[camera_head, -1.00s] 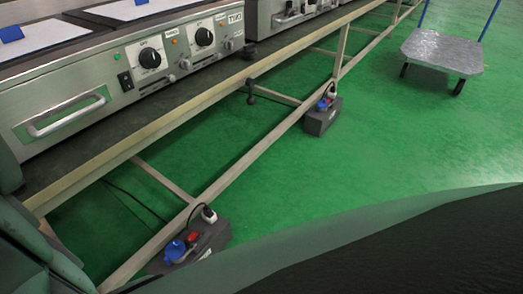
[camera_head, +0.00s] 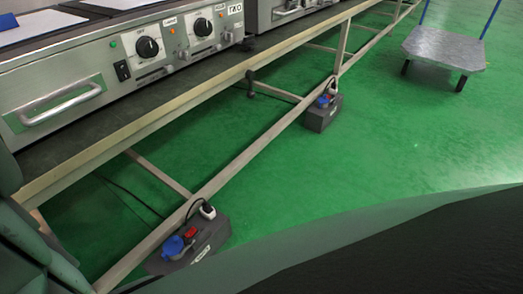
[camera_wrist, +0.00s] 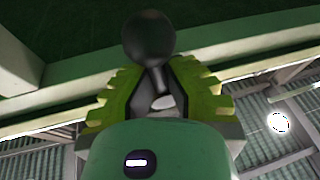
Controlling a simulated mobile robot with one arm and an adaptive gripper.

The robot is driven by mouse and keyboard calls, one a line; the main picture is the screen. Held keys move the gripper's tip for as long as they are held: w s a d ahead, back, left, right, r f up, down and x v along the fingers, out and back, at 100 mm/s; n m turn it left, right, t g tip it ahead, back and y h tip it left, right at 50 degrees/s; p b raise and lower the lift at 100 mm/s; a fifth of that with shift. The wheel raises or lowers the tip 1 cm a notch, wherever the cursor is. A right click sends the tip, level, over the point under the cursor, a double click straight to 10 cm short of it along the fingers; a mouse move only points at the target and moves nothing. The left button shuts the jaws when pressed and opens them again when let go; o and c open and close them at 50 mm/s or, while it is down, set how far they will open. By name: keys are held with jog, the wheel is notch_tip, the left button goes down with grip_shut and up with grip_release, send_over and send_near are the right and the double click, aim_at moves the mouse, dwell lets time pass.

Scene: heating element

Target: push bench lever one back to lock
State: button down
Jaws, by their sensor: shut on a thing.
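In the wrist view, my gripper (camera_wrist: 162,100) has its yellow-green ridged fingers shut around the stem of a black lever. The lever's round black knob (camera_wrist: 148,38) sticks out past the fingertips, close under a dark green surface. My gripper does not show in the head view, so I cannot place this lever along the bench there. A second dark lever-like part with a knob (camera_head: 250,75) hangs under the bench's front edge farther along. The bench (camera_head: 145,115) has a dark top, a pale front edge and a metal frame below.
A steel appliance (camera_head: 115,80) with a handle and black dials stands on the bench. Dark power boxes (camera_head: 205,238) and (camera_head: 322,117) sit on the green floor by the lower rail. A grey-topped trolley (camera_head: 445,50) stands at the upper right. The floor between is clear.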

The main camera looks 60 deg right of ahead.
jog(key=c, duration=1.3)
grip_release()
jog(key=shift+w, duration=0.2)
jog(key=v, duration=1.2)
jog(key=shift+r, duration=0.1)
